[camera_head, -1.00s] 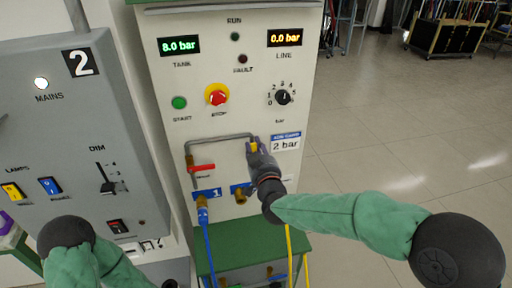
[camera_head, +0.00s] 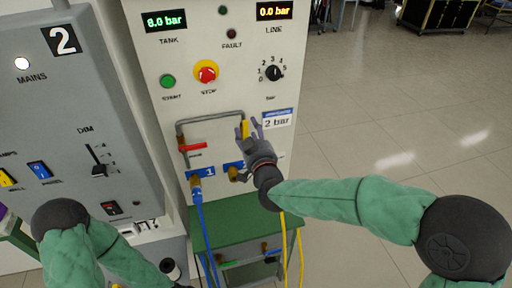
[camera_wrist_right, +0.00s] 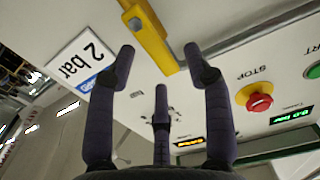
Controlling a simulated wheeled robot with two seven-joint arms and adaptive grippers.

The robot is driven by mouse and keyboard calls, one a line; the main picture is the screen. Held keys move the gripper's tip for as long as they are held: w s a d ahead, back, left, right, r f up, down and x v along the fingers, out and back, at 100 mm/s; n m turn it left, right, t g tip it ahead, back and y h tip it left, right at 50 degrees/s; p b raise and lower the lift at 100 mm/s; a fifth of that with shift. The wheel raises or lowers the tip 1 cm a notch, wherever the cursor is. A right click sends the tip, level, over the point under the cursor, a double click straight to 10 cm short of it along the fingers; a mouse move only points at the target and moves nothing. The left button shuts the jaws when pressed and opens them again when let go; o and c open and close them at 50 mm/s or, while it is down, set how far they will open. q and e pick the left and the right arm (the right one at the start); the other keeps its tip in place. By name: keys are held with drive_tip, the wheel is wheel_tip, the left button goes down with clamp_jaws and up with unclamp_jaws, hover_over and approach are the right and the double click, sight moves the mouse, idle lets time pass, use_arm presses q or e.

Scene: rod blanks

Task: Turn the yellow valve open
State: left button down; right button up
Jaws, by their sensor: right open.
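The yellow valve (camera_head: 245,129) shows as an upright yellow handle at the right end of the grey pipe on the white panel. In the right wrist view, the yellow handle (camera_wrist_right: 147,36) runs from the top edge down to between two of my fingers. My right gripper (camera_head: 249,125) is open at the handle, with fingers spread to either side of it. In the wrist view my right gripper (camera_wrist_right: 160,62) holds nothing; I cannot tell whether a finger touches the handle.
A red lever (camera_head: 193,148) sits on the pipe left of the valve. A blue hose (camera_head: 204,230) hangs below outlet 1. The LINE display (camera_head: 274,11) reads 0.0 bar, TANK (camera_head: 166,21) 8.0 bar. A red stop button (camera_head: 206,71) is above. A green bench (camera_head: 235,224) stands below.

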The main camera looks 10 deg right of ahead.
drive_tip(key=s, duration=0.9)
drive_tip(key=shift+d, duration=0.15)
